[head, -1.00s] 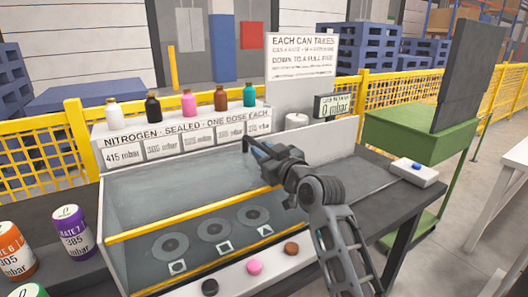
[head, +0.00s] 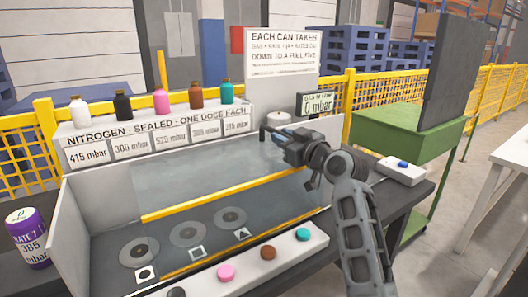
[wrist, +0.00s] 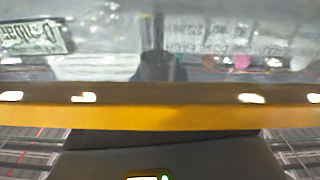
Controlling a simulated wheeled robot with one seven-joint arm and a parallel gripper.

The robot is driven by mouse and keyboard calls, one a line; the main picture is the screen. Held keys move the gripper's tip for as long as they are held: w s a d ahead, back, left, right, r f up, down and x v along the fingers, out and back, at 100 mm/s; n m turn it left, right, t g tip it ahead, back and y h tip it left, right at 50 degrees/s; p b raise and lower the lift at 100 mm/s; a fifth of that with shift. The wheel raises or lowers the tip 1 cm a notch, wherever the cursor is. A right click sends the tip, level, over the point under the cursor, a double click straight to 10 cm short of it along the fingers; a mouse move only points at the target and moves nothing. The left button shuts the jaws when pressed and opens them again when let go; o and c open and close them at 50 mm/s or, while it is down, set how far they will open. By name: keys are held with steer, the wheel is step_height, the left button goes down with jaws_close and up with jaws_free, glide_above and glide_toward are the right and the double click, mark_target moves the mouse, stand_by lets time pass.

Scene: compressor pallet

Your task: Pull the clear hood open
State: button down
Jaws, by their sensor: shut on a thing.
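The clear hood (head: 215,160) is a see-through panel with a yellow front bar (head: 225,193), over a grey bench bay with several round dark seats (head: 188,234). The bar's left end stands clear of the bay's left wall.
Several bottles stand on a labelled nitrogen shelf (head: 155,130) behind the bay. A purple can (head: 30,237) stands at left. Coloured buttons line a white front strip (head: 250,268). A small display (head: 318,103) stands behind my gripper, a green stand (head: 410,140) at right.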

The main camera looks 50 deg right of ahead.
steer(key=s+d+b, duration=0.2)
steer(key=d+b, duration=0.1)
steer(key=d, duration=0.6)
steer(key=s+d+b, duration=0.3)
steer(key=d+b, duration=0.1)
steer(key=d, duration=0.6)
steer(key=s+d+b, duration=0.3)
steer(key=d+b, duration=0.1)
steer(key=d, duration=0.6)
steer(key=shift+s+d, duration=0.2)
steer(key=shift+s, duration=0.05)
steer(key=c, duration=1.1)
jaws_free()
steer(key=shift+o, duration=0.2)
steer(key=v, duration=0.7)
steer(key=shift+s, duration=0.35)
steer(key=shift+a, duration=0.15)
